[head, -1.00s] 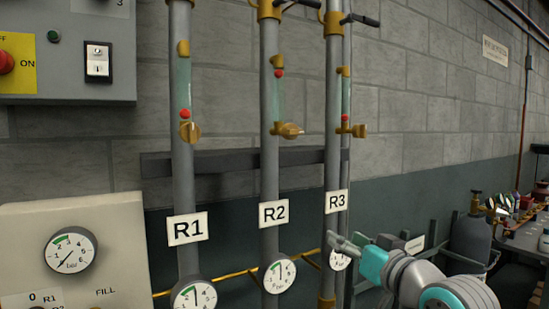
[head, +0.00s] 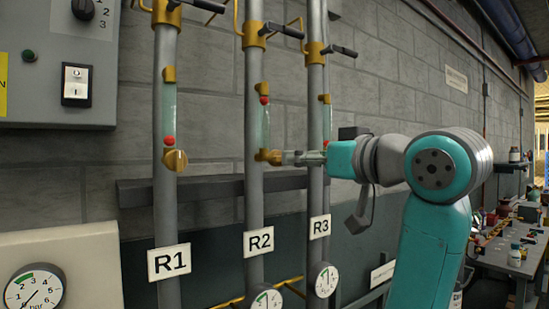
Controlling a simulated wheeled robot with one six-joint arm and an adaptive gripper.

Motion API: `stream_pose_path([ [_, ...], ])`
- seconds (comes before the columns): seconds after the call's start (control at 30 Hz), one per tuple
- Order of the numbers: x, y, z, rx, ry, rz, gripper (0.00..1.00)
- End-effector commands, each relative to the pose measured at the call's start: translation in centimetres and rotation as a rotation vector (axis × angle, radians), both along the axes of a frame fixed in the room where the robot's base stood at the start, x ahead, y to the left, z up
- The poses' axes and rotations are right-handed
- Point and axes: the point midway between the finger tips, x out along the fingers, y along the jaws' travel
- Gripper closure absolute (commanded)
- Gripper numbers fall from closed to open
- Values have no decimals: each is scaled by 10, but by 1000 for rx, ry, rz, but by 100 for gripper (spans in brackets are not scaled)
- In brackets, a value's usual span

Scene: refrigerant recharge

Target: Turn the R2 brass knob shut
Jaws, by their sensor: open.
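The R2 brass knob (head: 268,157) sticks out to the right at the foot of the R2 sight tube (head: 262,128), above the R2 label (head: 258,242). A red ball (head: 264,100) sits near the top of that tube. My gripper (head: 288,157) is level with the knob, its fingertips at the knob's right end. The jaws are open; whether they touch or surround the knob cannot be told at this size. My gripper and arm pass in front of the R3 pipe and hide the R3 knob.
The R1 knob (head: 175,159) and R1 pipe (head: 166,211) stand to the left. The R3 pipe (head: 316,190) stands close behind my gripper. A dark rail (head: 210,186) runs behind the pipes. Valve levers (head: 283,30) jut out above. A cluttered workbench (head: 515,250) stands at the right.

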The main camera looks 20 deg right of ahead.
Motion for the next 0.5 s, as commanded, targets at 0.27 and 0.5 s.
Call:
stream_pose_path([
  [0.27,47,16,-1,0,2,2,40],
  [0.5,77,25,-1,1,1,0,40],
])
